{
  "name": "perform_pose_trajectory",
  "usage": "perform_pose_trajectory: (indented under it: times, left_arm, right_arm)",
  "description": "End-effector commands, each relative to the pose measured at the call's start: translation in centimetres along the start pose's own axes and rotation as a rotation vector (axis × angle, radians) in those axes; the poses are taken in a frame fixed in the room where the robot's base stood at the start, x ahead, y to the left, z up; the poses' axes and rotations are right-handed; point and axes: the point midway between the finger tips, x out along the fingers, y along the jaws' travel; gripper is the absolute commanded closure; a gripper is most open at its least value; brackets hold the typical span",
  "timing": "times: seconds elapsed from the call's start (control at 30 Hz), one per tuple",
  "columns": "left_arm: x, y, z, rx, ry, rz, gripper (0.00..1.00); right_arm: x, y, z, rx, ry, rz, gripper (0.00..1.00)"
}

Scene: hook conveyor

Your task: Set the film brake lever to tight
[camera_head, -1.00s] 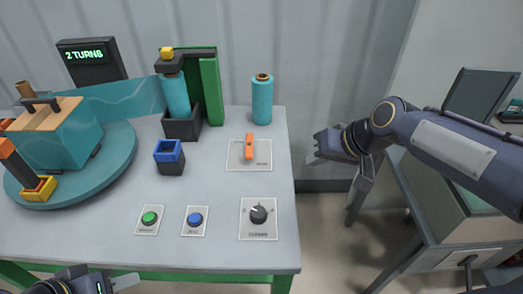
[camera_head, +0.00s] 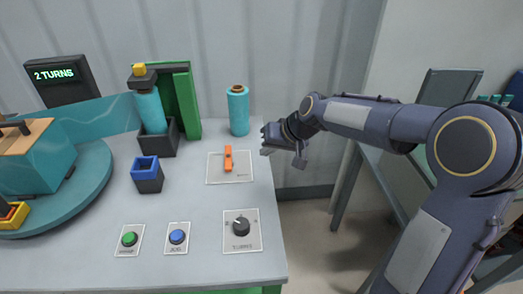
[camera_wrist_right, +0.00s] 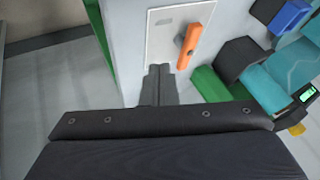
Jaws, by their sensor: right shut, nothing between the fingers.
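The film brake lever (camera_head: 228,158) is a small orange handle on a pale plate (camera_head: 215,176) near the table's right edge. It points roughly away from me in the head view; the plate's lettering is too small to read. My right gripper (camera_head: 266,142) is just right of the plate, apart from the lever, shut and empty. In the right wrist view, the closed fingertips (camera_wrist_right: 160,72) lie near the plate's lower edge, with the orange lever (camera_wrist_right: 190,46) beyond them and to the right. My left gripper is out of view.
A teal roll (camera_head: 238,112) stands behind the lever. A film roll post (camera_head: 150,108), green upright (camera_head: 187,100) and blue-topped block (camera_head: 147,174) are to the left. A dark dial (camera_head: 241,226) and two buttons lie in front. Free room is right of the table.

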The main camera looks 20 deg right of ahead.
Motion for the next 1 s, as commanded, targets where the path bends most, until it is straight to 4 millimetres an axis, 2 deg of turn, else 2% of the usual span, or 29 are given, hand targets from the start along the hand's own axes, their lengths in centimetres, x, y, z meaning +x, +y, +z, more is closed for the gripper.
perform_pose_trajectory:
  times: [0.2,0.37,0.4,0.6,1.0]
  left_arm:
    - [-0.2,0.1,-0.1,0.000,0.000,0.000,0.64]
    - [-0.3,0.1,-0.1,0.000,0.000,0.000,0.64]
    - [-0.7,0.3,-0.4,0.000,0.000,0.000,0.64]
    - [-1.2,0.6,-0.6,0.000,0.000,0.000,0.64]
    - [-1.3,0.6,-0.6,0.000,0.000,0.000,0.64]
  right_arm:
    - [4.9,0.0,0.2,0.000,-0.007,0.000,1.00]
    - [8.1,0.0,0.1,0.000,-0.005,0.000,1.00]
    - [8.0,-1.1,-0.1,-0.005,-0.003,-0.002,1.00]
    - [9.2,-3.1,0.0,-0.004,-0.002,-0.001,1.00]
    - [9.5,-3.5,0.0,0.000,0.000,0.000,1.00]
